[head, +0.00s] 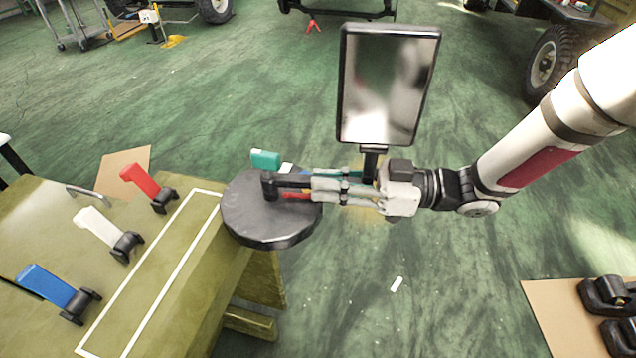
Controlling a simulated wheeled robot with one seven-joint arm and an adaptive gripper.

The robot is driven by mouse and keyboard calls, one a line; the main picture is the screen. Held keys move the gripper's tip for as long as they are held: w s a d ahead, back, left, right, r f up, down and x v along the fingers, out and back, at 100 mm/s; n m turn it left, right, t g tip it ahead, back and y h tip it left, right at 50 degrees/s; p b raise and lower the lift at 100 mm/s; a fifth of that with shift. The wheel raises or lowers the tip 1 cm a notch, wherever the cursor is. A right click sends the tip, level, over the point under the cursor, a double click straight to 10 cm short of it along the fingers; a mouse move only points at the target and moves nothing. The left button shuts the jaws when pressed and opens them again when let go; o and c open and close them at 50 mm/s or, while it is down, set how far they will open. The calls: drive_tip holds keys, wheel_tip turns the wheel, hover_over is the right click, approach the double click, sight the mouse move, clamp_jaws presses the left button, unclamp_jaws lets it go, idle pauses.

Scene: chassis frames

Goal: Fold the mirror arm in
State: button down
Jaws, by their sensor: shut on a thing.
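The mirror (388,85) is a tall rectangle in a black frame, standing upright on a short black stem (370,163). The mirror arm (292,181) is a black bar that runs right from a post on a round dark disc (268,228). My gripper (318,188) comes in from the right and is shut on the mirror arm, just right of the post. Its fingers hide most of the arm between the post and the mirror's stem. The mirror stands out to the right of the disc, over open floor.
A green tab (265,159) shows at the disc's back edge. On the olive bench (185,270) at left are red (140,180), white (98,226) and blue (46,286) levers and a white outline. Black parts (607,296) lie on a board at lower right.

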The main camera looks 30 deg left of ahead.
drive_tip(key=shift+s+d+m+t+y+p, duration=0.25)
drive_tip(key=shift+s+m+t, duration=0.25)
drive_tip(key=shift+t, duration=0.35)
drive_tip(key=shift+s+d+m+t+y+p, duration=0.1)
drive_tip(key=shift+s+m+t+y+p, duration=0.25)
drive_tip(key=shift+m+t, duration=0.4)
drive_tip(key=shift+s, duration=0.1)
drive_tip(key=c, duration=1.5)
unclamp_jaws()
drive_tip(key=shift+d, duration=0.1)
drive_tip(key=v, duration=1.1)
drive_tip(key=shift+d, duration=0.4)
